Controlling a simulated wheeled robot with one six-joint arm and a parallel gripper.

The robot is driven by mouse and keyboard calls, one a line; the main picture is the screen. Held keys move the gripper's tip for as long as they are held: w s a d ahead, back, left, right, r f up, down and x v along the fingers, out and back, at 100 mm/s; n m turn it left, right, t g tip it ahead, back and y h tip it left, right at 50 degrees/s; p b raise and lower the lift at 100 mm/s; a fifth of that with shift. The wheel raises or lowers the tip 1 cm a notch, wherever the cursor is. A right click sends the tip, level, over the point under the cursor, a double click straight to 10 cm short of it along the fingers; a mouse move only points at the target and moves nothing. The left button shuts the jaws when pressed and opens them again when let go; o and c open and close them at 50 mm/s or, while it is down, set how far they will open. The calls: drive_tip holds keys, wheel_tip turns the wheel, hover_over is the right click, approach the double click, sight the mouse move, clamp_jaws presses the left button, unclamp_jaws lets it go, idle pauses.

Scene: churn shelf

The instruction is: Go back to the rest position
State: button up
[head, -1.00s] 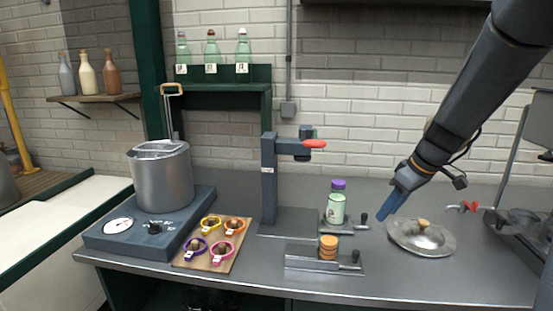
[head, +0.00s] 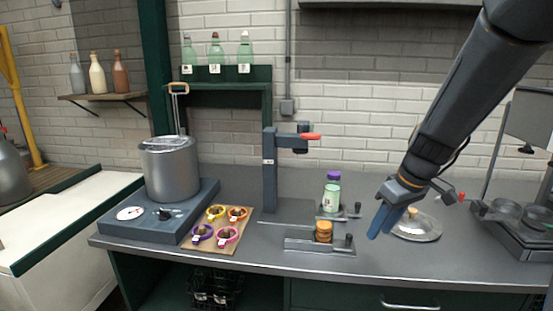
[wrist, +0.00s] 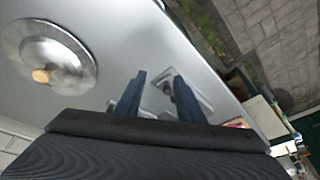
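My gripper (head: 380,220) hangs above the grey counter, in front of and a little left of the steel lid (head: 418,228) with its wooden knob. In the wrist view its two blue fingers (wrist: 152,98) are apart with nothing between them. The lid lies flat at the left of the wrist view (wrist: 45,60), away from the fingers. My arm comes down from the upper right of the head view.
A steel pot (head: 168,168) stands on a scale at left, beside a board (head: 212,246) of coloured rings. A dark frame (head: 515,220) stands at right.

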drive_tip(key=s+a+f+m+g+h, duration=0.1)
drive_tip(key=s+a+f+m, duration=0.1)
drive_tip(key=s, duration=0.7)
drive_tip(key=s+a+f+m+g+h, duration=0.1)
drive_tip(key=s+a+f+m, duration=0.2)
drive_tip(key=s, duration=0.6)
drive_tip(key=shift+s+a+f+m, duration=0.25)
drive_tip(key=shift+a+f, duration=0.35)
drive_tip(key=shift+a, duration=0.6)
drive_tip(key=shift+w, duration=0.15)
